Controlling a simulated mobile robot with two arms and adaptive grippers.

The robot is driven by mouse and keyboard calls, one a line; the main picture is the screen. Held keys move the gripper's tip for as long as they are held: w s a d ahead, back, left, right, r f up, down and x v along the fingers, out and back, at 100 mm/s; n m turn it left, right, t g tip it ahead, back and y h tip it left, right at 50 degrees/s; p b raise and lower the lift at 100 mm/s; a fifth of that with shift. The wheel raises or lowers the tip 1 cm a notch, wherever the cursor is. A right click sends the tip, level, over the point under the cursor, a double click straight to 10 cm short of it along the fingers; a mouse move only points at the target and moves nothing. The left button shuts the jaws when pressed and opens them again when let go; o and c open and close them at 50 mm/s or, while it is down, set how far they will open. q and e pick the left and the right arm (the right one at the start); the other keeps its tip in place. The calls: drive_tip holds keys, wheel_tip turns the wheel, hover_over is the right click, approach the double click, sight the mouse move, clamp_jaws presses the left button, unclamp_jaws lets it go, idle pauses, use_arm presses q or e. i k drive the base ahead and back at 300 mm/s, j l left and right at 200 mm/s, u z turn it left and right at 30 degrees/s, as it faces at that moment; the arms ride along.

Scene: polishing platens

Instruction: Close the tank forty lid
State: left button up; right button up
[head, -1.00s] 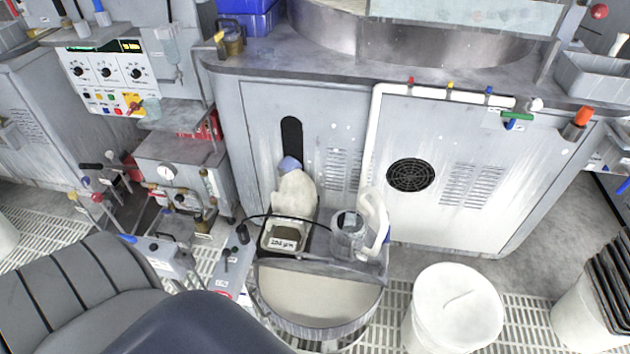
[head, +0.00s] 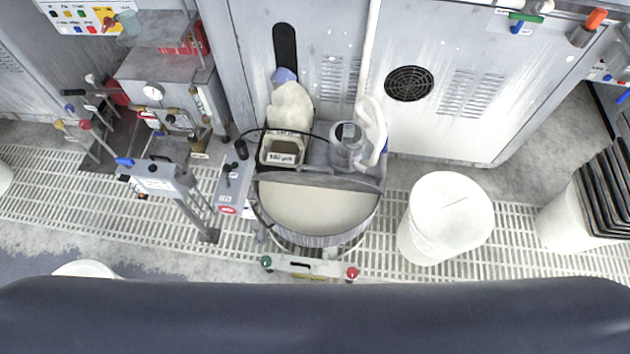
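A round tank (head: 318,208) stands low on the grating in the middle of the head view, in front of the grey machine cabinet. A pale beige surface shows within its rim; I cannot tell whether this is slurry or a cover. A grey shelf (head: 335,178) crosses its back part and bears a small labelled tray (head: 283,152) and a clear vessel (head: 349,147). No mark reading forty is legible, and I cannot pick out a lid for certain. Neither of my grippers is in view.
A white bucket (head: 447,217) stands right of the tank. A white bin with dark plates (head: 612,193) is at the far right. A control box on a stand (head: 160,180) and gauge equipment (head: 167,93) are to the left. A cabinet (head: 440,80) blocks the back.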

sight(329, 181)
drive_tip(key=i+j+z, duration=0.1)
drive_tip(key=j, duration=0.3)
drive_tip(key=i+j+z, duration=0.1)
drive_tip(key=j, duration=0.3)
drive_tip(key=i+j+z, duration=0.1)
drive_tip(key=j, duration=0.3)
drive_tip(key=i, duration=0.05)
